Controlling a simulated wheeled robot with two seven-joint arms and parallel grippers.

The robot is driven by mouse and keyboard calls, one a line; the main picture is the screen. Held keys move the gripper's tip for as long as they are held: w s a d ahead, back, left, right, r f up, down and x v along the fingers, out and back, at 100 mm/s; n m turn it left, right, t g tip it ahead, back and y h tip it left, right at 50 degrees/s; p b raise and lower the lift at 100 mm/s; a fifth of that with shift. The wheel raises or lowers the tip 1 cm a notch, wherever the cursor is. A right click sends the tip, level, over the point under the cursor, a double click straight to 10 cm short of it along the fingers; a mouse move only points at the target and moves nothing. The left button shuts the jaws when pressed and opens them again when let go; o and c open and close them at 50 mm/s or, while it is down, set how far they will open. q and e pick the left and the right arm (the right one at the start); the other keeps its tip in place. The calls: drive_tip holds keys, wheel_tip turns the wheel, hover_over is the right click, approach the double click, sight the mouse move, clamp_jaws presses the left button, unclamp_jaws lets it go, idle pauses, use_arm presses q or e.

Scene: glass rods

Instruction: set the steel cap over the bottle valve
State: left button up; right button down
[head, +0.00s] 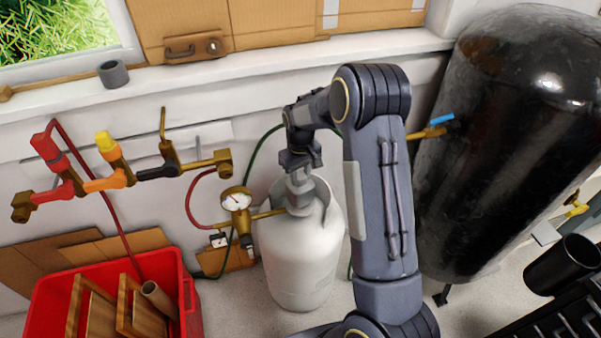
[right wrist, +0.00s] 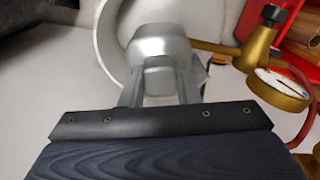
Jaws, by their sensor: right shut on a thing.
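The white gas bottle (head: 300,262) stands upright on the floor against the wall. The grey steel cap (head: 299,197) is at the bottle's top, inside its collar; it also shows in the right wrist view (right wrist: 160,45). My right gripper (head: 299,180) points down over the bottle and is shut on the cap. In the right wrist view its two fingers (right wrist: 158,88) lie either side of the cap. The bottle valve is hidden by the cap and gripper; I cannot tell whether the cap touches it. My left gripper is out of view.
A brass regulator with gauge (head: 236,199) sits left of the bottle, its pipe reaching the bottle's top. A red crate (head: 188,300) with wooden pieces stands lower left. A large black tank (head: 505,140) stands at right. Coloured valves (head: 100,180) line the wall.

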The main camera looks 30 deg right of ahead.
drive_tip(key=shift+f+b, duration=0.4)
drive_tip(key=shift+f, duration=0.55)
drive_tip(key=shift+s+f+b, duration=0.1)
drive_tip(key=shift+f+b, duration=0.45)
drive_tip(key=shift+f, duration=0.05)
idle(0.9)
drive_tip(key=c, duration=1.4)
unclamp_jaws()
drive_tip(key=shift+o, duration=0.2)
drive_tip(key=shift+r, duration=0.1)
drive_tip(key=shift+r+p, duration=3.75)
drive_tip(key=shift+r, duration=1.7)
